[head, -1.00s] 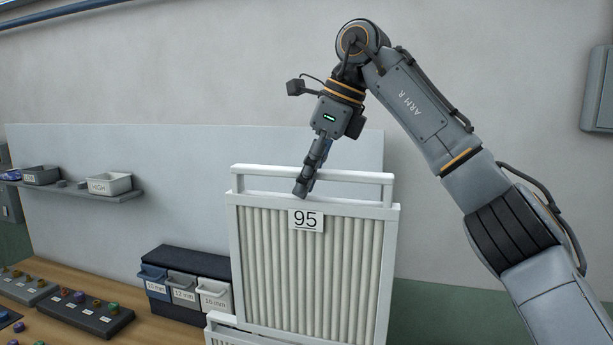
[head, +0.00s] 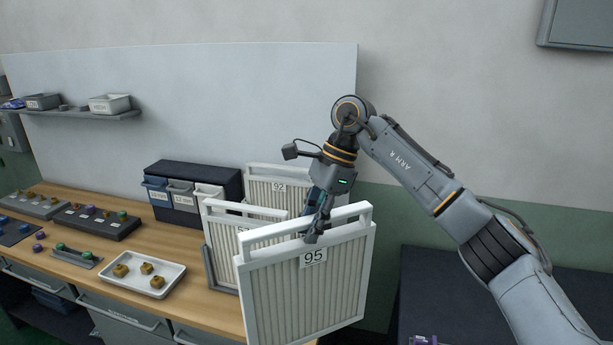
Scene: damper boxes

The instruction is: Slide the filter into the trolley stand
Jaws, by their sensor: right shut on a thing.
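My right gripper (head: 316,232) is shut on the top handle bar of a white pleated filter labelled 95 (head: 305,293). The filter hangs upright and turned at an angle, in front of the wooden bench's right end. It partly hides the filters behind it. Another white filter (head: 222,228) stands in a grey stand (head: 210,268) on the bench; its label is partly covered. A filter labelled 92 (head: 278,187) stands further back. I cannot make out a trolley stand for certain. My left gripper is not in view.
The wooden bench (head: 190,244) holds a white tray (head: 147,279) with several brass-coloured parts, dark racks (head: 97,222) and labelled drawer bins (head: 182,201). A shelf (head: 90,115) is on the back panel. A dark surface (head: 480,290) lies at the right, partly behind my arm.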

